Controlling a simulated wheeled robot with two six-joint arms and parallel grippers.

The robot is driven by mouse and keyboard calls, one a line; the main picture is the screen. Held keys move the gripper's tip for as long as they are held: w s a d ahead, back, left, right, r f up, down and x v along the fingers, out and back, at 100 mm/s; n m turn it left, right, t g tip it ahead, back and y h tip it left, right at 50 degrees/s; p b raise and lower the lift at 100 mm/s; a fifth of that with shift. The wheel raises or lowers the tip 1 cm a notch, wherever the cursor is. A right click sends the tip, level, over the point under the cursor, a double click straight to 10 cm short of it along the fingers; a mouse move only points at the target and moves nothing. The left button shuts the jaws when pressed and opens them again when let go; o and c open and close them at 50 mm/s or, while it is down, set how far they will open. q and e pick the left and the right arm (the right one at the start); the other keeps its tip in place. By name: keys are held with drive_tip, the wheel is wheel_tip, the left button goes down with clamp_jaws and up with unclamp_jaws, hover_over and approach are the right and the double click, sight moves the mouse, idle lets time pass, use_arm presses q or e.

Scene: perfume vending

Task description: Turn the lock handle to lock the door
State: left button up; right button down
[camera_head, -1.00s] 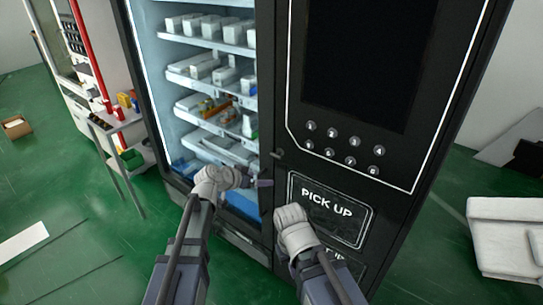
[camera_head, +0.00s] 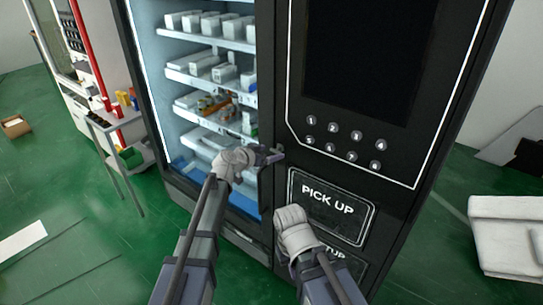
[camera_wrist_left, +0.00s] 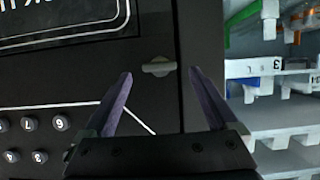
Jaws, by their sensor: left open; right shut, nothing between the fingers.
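The lock handle (camera_head: 278,153) is a small grey knob on the black front panel of the vending machine, beside the door's edge. In the left wrist view the handle (camera_wrist_left: 159,68) lies crosswise on the dark panel, between and just beyond my open fingers. My left gripper (camera_head: 268,155) is open right at the handle; I cannot tell whether it touches. It also shows in the left wrist view (camera_wrist_left: 160,76). The glass door (camera_head: 205,110) looks shut, with stocked shelves behind it. My right gripper (camera_head: 291,213) is shut and empty, low before the PICK UP panel.
The keypad (camera_head: 345,142) sits right of the handle, above the PICK UP flap (camera_head: 332,207). A small shelf cart (camera_head: 120,140) stands at left, a white padded block (camera_head: 505,235) at right. Green floor is open at left.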

use_arm(q)
drive_tip(key=shift+x, duration=0.8)
drive_tip(key=shift+c, duration=0.3)
drive_tip(key=c, duration=1.3)
